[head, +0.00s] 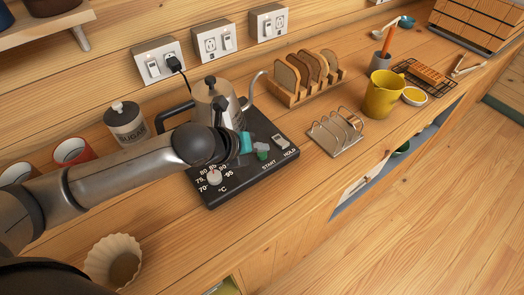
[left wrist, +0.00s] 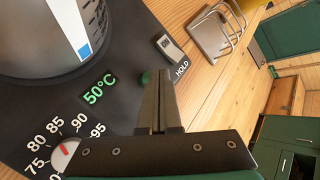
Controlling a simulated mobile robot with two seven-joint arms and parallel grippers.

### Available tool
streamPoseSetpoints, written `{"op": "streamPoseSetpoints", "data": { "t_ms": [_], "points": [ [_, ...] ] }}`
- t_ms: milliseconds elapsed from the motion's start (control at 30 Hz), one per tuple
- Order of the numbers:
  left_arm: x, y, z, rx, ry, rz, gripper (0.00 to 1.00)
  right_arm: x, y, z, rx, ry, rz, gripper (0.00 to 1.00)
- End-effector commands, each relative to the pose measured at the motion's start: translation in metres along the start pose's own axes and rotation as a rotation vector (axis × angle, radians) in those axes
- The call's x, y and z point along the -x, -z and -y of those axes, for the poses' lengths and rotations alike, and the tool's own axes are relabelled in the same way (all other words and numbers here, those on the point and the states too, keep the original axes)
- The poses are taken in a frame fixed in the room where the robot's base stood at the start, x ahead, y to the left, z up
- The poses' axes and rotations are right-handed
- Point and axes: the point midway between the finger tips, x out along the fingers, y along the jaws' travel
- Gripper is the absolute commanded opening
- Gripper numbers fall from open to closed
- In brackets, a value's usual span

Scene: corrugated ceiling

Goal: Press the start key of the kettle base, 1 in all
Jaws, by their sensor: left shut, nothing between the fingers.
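The black kettle base (head: 240,188) stands on the counter with the steel kettle (head: 208,98) on it. The green start key (head: 263,155) is by the word START, and it also shows in the left wrist view (left wrist: 145,78), partly hidden by my fingers. My left gripper (head: 261,147) is shut and empty, with its fingertips right at the key. In the left wrist view the gripper (left wrist: 157,76) overlaps the key's edge; I cannot tell whether they touch. The base's display (left wrist: 98,89) reads 50°C in green. My right gripper is not in view.
A HOLD switch (left wrist: 169,47) and a temperature dial (head: 214,176) sit on the base. A wire rack (head: 336,134) stands to the right, with a toast holder (head: 292,97) behind. A sugar jar (head: 127,126) and a fluted cup (head: 114,262) are on the left.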

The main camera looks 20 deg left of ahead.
Motion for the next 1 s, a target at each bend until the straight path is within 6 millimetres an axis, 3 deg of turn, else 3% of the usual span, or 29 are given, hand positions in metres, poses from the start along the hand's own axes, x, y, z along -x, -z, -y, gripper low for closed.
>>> {"op": "streamPoseSetpoints", "data": {
  "t_ms": [1000],
  "points": [
    [-0.0053, 0.0044, -0.0041, 0.001, -0.001, -0.002, 0.0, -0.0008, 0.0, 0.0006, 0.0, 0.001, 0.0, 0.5]
  ]
}}
